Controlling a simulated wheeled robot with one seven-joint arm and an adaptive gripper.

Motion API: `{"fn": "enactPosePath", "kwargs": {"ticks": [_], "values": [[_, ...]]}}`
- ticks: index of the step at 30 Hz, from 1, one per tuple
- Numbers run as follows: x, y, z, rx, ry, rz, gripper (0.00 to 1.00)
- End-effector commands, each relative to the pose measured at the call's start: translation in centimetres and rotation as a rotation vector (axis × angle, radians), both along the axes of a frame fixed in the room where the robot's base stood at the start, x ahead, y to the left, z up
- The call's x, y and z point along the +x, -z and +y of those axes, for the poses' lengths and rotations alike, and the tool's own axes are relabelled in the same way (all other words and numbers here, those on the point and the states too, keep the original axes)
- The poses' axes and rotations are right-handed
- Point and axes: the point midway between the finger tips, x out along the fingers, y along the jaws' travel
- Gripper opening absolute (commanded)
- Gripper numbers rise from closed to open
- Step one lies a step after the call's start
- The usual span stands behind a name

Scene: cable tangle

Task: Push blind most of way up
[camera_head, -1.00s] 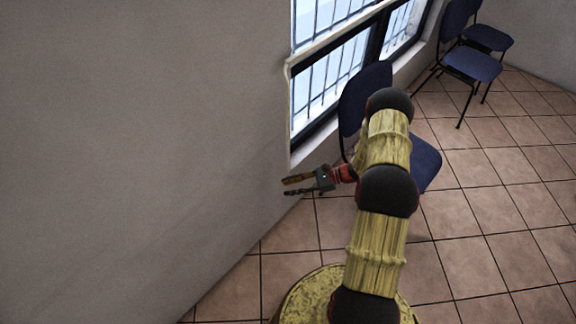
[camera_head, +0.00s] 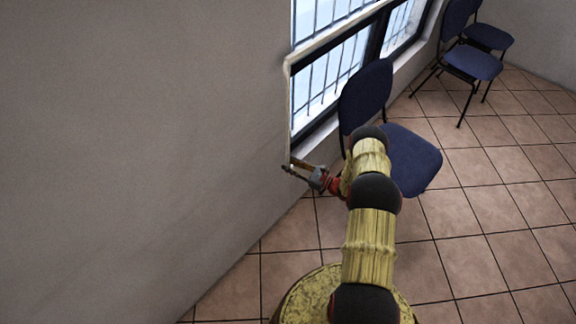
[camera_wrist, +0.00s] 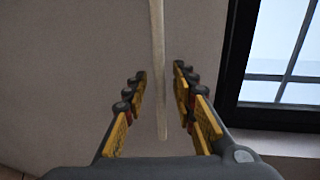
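A pale cord or narrow strip (camera_wrist: 158,60) hangs down between my fingers in the wrist view, its lower end near the palm. My gripper (camera_wrist: 158,85) is open, with a finger on each side and no clear contact. In the head view my gripper (camera_head: 291,168) is at the lower near corner of the barred window (camera_head: 335,80), close to the wall. A pale slanted edge (camera_head: 335,37) crosses the upper window; I cannot tell whether it is the blind's bottom edge or part of the frame.
A blue chair (camera_head: 411,160) stands right beside my arm, under the window. More blue chairs (camera_head: 473,63) stand at the far right. The grey wall (camera_head: 140,130) is close on the left. The tiled floor (camera_head: 490,200) on the right is open.

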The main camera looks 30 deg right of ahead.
Motion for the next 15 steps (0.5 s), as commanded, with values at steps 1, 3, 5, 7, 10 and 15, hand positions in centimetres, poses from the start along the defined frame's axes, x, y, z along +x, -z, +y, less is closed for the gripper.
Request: {"fn": "enactPosePath", "kwargs": {"ticks": [1, 3, 5, 7, 10, 15], "values": [[0.38, 0.07, 0.26, 0.0, -0.001, 0.0, 0.27], [0.74, 0.02, 0.51, 0.0, -0.001, 0.0, 0.27], [0.93, -0.01, 0.61, 0.0, -0.001, 0.0, 0.27], [1.01, -0.04, 0.65, 0.0, -0.001, 0.0, 0.27], [1.02, -0.05, 0.64, 0.0, 0.0, 0.0, 0.27], [1.0, -0.05, 0.63, 0.0, 0.0, 0.0, 0.23]]}}
